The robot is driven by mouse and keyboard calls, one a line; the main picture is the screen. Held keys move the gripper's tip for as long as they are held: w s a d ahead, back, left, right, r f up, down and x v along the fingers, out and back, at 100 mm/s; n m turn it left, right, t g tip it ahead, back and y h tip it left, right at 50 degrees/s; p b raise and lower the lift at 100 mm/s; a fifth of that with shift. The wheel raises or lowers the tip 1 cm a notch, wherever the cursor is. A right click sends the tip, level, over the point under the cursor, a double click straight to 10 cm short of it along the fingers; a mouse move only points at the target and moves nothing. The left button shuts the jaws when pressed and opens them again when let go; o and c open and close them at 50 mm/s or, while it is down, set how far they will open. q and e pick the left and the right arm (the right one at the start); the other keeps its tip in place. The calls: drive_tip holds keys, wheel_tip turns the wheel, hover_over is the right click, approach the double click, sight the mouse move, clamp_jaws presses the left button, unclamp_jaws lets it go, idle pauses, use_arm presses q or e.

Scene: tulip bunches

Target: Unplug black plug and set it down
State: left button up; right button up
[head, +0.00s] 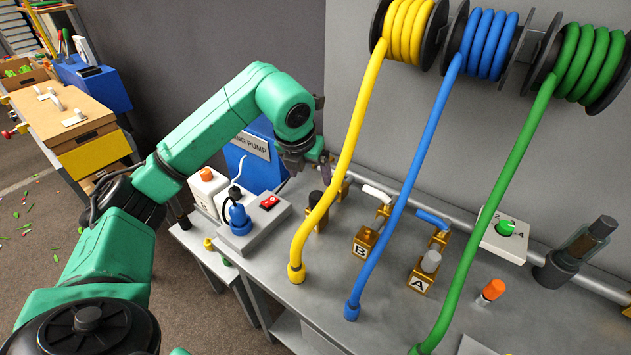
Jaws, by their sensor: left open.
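My left gripper (304,163) is at the end of the green arm, above the back of the grey bench and in front of the blue pump box. It is open; its fingers are small and dark here, and I see nothing held. A grey power strip (268,214) with a red switch lies left of and below it. My right gripper is not in view.
Yellow (344,170), blue (405,190) and green (500,190) hoses hang from wall reels to the bench. A dark-capped fitting (316,200) and brass valves B (364,245) and A (419,281) stand close by. The blue pump box (250,155) stands behind the strip.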

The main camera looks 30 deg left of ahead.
sight(317, 194)
use_arm(q)
drive_tip(key=p+x, duration=0.2)
drive_tip(key=x, duration=0.9)
drive_tip(key=shift+d+p, duration=0.1)
drive_tip(key=shift+p, duration=0.2)
drive_tip(key=shift+w+f, duration=0.2)
drive_tip(key=shift+f, duration=0.2)
clamp_jaws()
drive_tip(key=shift+r, duration=0.1)
drive_tip(key=shift+r, duration=0.15)
drive_tip(key=shift+r+p, duration=0.4)
drive_tip(key=shift+r, duration=0.15)
drive_tip(key=shift+r+p, duration=0.45)
drive_tip(key=shift+r, duration=0.5)
drive_tip(key=shift+r+p, duration=1.1)
drive_tip(key=shift+r, duration=0.9)
